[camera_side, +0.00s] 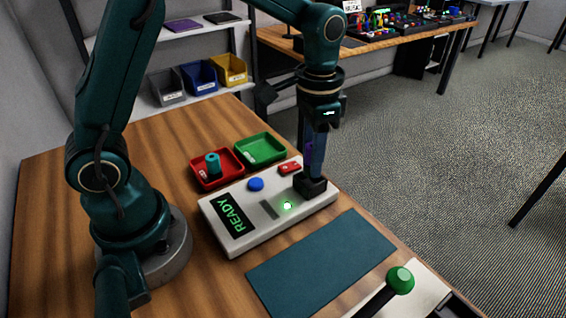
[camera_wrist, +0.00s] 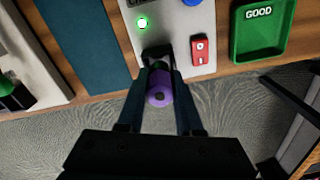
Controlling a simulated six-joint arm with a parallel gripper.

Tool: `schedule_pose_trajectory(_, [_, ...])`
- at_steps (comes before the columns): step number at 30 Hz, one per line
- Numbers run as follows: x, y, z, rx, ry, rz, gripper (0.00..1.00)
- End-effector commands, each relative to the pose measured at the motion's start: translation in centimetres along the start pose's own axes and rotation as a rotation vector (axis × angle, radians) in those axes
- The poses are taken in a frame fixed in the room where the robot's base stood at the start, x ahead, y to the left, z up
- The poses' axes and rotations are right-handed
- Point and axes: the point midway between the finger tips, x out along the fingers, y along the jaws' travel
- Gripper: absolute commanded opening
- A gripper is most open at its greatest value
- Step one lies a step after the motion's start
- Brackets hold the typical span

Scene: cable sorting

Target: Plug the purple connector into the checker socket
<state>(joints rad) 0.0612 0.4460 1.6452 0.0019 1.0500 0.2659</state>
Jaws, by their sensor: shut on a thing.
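The checker is a white box (camera_side: 238,241) with a green READY display, and it also shows in the wrist view (camera_wrist: 184,37). Its black socket (camera_side: 311,187) is at the right end in the side view; the socket also shows in the wrist view (camera_wrist: 154,51). My gripper (camera_side: 313,170) points down right above the socket. In the wrist view my gripper (camera_wrist: 162,73) is shut on the purple connector (camera_wrist: 158,92), with a finger on each side. The connector's front end is hidden at the socket, so I cannot tell whether it is seated.
A green lamp (camera_side: 288,205) is lit on the checker, near a blue button (camera_side: 256,184) and a red switch (camera_side: 290,167). A red tray (camera_side: 198,183) holding a teal piece and an empty green GOOD tray (camera_side: 281,158) stand behind. A teal mat (camera_side: 322,262) lies bare in front.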

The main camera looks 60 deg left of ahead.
Motion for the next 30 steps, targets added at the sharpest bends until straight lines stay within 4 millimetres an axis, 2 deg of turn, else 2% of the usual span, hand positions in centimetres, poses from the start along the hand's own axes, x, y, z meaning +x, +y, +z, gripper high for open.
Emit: schedule_pose_trajectory(30, [0.70,-0.01,-0.01,0.000,0.000,0.000,0.00])
